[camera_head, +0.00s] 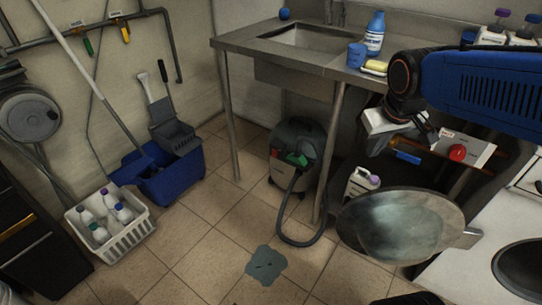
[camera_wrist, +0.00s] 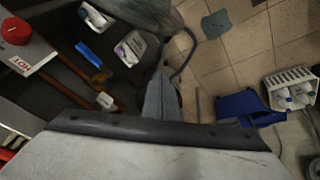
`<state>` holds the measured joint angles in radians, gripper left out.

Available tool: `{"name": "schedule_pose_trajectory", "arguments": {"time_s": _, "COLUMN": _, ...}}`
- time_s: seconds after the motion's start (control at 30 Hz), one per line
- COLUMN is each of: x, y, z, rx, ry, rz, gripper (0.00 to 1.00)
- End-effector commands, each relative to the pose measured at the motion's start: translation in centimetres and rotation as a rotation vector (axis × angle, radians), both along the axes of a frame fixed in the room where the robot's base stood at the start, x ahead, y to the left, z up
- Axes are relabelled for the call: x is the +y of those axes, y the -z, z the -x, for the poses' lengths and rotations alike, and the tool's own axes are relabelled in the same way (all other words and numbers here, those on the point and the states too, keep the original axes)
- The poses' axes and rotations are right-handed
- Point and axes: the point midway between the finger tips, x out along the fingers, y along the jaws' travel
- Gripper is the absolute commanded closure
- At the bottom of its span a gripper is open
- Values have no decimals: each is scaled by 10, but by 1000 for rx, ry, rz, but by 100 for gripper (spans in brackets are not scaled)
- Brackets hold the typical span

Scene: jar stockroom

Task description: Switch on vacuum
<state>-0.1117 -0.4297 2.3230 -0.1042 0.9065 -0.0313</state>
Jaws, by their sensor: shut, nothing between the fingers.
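The vacuum (camera_head: 297,150) is a dark grey canister on the floor under the sink counter, with green and red details on its front. Its black hose (camera_head: 286,225) loops onto the floor and shows in the wrist view (camera_wrist: 184,57). The vacuum body is mostly hidden behind my gripper there. My gripper (camera_head: 380,142) is in front of the counter edge, right of and apart from the vacuum. In the wrist view, my gripper's grey fingers (camera_wrist: 160,97) are together and empty.
A white box with a red button (camera_head: 458,153) is under the counter at right. A round metallic plate (camera_head: 400,225) stands low in front. A blue bucket (camera_head: 168,172) and white bottle basket (camera_head: 112,222) are at left. Open tiled floor lies between them and the vacuum.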

Motion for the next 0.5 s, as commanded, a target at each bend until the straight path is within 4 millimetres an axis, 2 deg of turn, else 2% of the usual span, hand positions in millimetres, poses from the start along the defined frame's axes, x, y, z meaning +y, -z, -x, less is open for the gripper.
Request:
{"name": "schedule_pose_trajectory", "arguments": {"time_s": 0.1, "x": 8, "y": 2, "z": -27, "rx": 14, "ry": -32, "rz": 20, "gripper": 100}}
{"name": "schedule_pose_trajectory", "arguments": {"time_s": 0.5, "x": 38, "y": 17, "z": -115, "rx": 47, "ry": -134, "rz": 82, "gripper": 100}}
